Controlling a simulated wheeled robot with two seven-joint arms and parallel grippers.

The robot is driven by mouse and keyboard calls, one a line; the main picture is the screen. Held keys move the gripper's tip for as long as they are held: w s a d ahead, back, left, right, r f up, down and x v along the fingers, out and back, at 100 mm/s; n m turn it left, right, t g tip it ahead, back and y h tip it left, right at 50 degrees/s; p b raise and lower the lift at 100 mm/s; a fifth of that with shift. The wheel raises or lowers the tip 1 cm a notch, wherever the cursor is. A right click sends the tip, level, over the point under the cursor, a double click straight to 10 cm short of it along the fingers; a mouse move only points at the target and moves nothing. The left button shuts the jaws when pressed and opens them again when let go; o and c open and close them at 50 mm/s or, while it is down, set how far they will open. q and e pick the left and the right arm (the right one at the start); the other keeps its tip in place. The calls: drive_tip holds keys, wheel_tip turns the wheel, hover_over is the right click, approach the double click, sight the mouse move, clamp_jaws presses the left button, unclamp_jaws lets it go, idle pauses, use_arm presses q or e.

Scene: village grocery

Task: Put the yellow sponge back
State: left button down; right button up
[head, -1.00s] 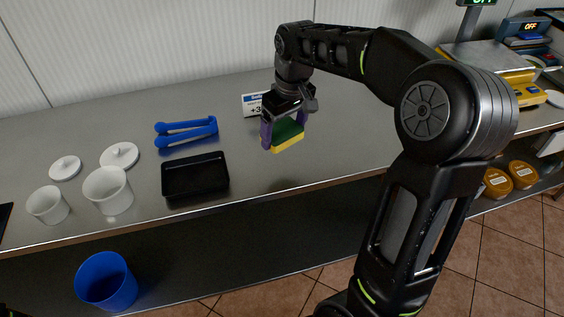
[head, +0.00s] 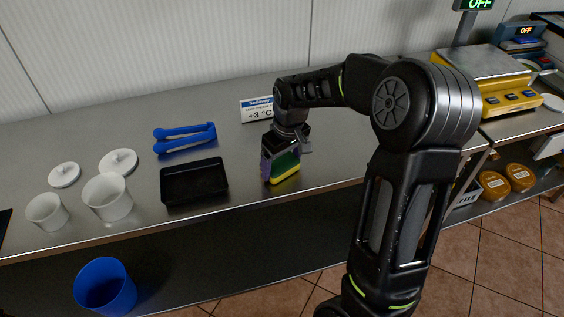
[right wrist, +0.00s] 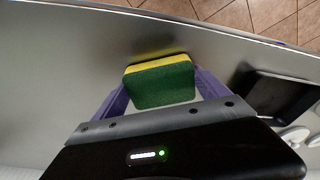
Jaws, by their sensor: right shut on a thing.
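The yellow sponge (head: 285,178) has a green scouring side. My right gripper (head: 281,170) is shut on it, with a purple finger on each side. The sponge is low over the steel counter, right of the black tray; I cannot tell for sure whether it touches the surface. In the right wrist view the sponge (right wrist: 160,84) sits between the purple fingers (right wrist: 160,92), its green face towards the camera and its yellow edge on the far side. My left gripper does not show.
The black tray (head: 194,198) stands just left of the sponge. Blue tongs (head: 185,138), a +3 °C sign (head: 257,115), white pots (head: 107,199) and lids (head: 118,161) are on the counter (head: 240,150). A blue bin (head: 105,287) is below. Yellow scales (head: 480,78) stand at right.

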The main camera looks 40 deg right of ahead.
sight(287, 168)
drive_tip(key=shift+f, duration=0.25)
drive_tip(key=o, duration=1.2)
drive_tip(key=shift+c, duration=0.2)
wheel_tip(287, 168, up, 12)
drive_tip(key=s, duration=0.2)
drive_tip(key=shift+b, duration=0.3)
drive_tip(key=shift+d, duration=0.1)
